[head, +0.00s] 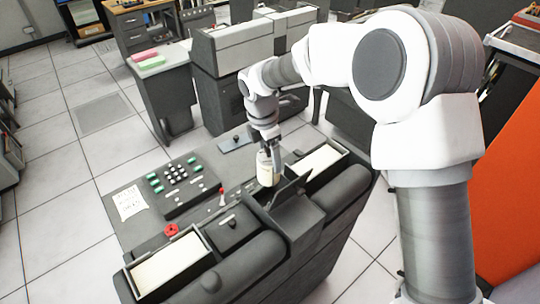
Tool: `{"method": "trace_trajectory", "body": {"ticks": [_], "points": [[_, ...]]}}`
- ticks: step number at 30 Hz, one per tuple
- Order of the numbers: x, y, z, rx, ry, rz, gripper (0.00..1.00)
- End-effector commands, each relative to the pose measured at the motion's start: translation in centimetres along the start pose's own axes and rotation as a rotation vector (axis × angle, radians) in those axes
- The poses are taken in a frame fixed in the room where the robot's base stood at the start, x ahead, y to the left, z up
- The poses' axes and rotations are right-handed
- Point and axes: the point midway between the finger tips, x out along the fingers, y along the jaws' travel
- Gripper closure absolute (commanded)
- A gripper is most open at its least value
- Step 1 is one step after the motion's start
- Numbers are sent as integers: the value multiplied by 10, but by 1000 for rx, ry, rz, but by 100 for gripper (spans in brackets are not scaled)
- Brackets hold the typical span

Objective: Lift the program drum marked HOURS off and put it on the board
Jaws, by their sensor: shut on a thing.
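My gripper (270,148) reaches down over the dark card machine (295,215) in the middle of the head view. It is shut on a small cream cylinder, which looks like the program drum (264,172). The drum is roughly upright, and no HOURS marking can be read at this size. I cannot tell whether its lower end touches the machine. A small flat blue-grey plate (234,141), possibly the board, lies at the far edge of the desk, left of and beyond the gripper.
A keypad with green keys (180,184), a paper sheet (130,202), a red knob (171,230) and a red-tipped lever (222,192) are on the desk. Card trays stand at the front left (168,268) and right (318,162). A raised dark flap is close right of the drum.

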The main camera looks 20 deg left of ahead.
Motion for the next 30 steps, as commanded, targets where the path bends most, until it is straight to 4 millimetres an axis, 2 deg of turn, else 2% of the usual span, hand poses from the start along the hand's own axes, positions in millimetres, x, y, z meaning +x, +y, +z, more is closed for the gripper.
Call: {"method": "trace_trajectory", "body": {"ticks": [30], "points": [[-52,0,6,0,0,2,100]]}}
